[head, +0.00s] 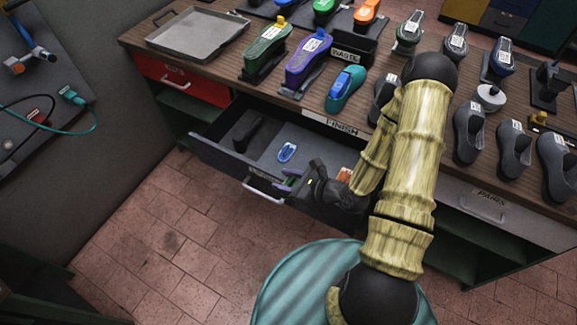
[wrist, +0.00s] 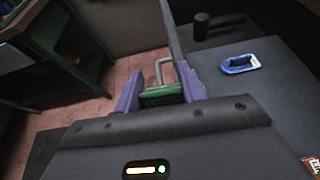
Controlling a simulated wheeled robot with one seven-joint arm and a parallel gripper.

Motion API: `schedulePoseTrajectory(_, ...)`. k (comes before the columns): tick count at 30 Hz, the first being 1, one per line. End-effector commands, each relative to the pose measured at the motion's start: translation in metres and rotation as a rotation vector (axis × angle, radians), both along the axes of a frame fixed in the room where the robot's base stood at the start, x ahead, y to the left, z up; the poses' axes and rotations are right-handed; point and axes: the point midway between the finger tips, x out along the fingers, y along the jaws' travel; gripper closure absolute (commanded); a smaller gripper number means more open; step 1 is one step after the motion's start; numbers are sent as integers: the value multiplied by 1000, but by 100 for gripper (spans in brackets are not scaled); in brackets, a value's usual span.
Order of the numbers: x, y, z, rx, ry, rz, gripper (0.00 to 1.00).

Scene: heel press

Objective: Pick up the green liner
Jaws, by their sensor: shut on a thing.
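My gripper (head: 292,184) has purple fingers and is at the open drawer, near its front wall. It is shut on the green liner (wrist: 161,95), which shows between the fingers in the wrist view. In the head view the liner is mostly hidden by the fingers. I cannot tell whether it is clear of the drawer floor. A blue liner (head: 287,152) with a white label lies on the drawer floor behind my gripper; it also shows in the wrist view (wrist: 240,63).
Above is the bench with a grey tray (head: 198,35) and several shoe forms.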

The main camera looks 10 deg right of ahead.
Motion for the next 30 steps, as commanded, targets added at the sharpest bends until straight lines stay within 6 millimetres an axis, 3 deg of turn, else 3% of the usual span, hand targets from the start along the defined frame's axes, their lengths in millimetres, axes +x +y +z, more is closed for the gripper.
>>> schedulePoseTrajectory(10, -24, 17, 1, -1, 2, 1, 80)
schedulePoseTrajectory(30, -23, 16, -1, -3, 0, -8, 80)
